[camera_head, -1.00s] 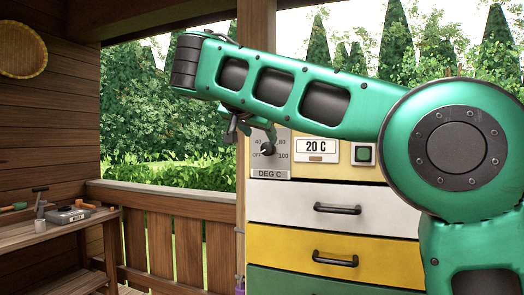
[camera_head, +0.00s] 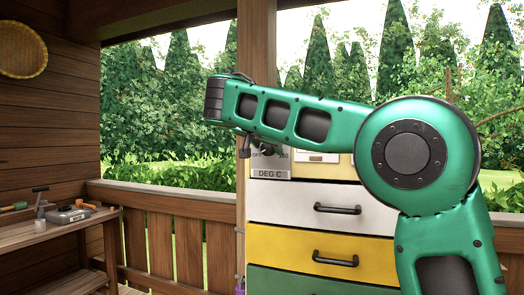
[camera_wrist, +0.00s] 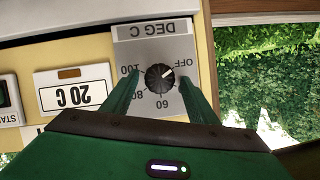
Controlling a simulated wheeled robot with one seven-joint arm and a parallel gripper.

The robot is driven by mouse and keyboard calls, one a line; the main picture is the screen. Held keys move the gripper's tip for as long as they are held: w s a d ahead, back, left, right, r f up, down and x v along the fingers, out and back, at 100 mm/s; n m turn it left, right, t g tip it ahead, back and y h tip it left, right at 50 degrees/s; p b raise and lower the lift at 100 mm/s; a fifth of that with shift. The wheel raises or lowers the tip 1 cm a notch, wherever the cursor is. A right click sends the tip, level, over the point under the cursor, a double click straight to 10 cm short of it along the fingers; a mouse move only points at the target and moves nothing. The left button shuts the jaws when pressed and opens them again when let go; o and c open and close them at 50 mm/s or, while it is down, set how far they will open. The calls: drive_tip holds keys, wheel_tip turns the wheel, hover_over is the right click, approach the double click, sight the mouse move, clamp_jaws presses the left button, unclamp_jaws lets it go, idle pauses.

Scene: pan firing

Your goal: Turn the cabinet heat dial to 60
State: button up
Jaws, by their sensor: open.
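The heat dial (camera_wrist: 159,76) is a black round knob on a grey plate marked DEG C (camera_wrist: 153,31), upside down in the wrist view. Its white mark points toward OFF. The labels 60, 80 and 100 show around it; 40 is hidden. My gripper (camera_wrist: 158,79) is open, with one green finger on each side of the knob. A gap shows between each finger and the knob; I cannot tell how deep the fingertips reach. In the head view the arm hides most of the dial, and the DEG C label (camera_head: 270,173) shows below the gripper.
The cabinet display (camera_wrist: 75,97) reads 20 C. White (camera_head: 290,207) and yellow (camera_head: 285,244) drawers with black handles lie below. A wooden bench (camera_head: 60,232) with tools stands at left.

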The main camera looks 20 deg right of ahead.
drive_tip(key=c, duration=1.1)
drive_tip(key=shift+o, duration=0.4)
drive_tip(key=shift+a, duration=0.35)
drive_tip(key=shift+s+d, duration=0.1)
drive_tip(key=shift+d, duration=0.15)
drive_tip(key=shift+c, duration=0.2)
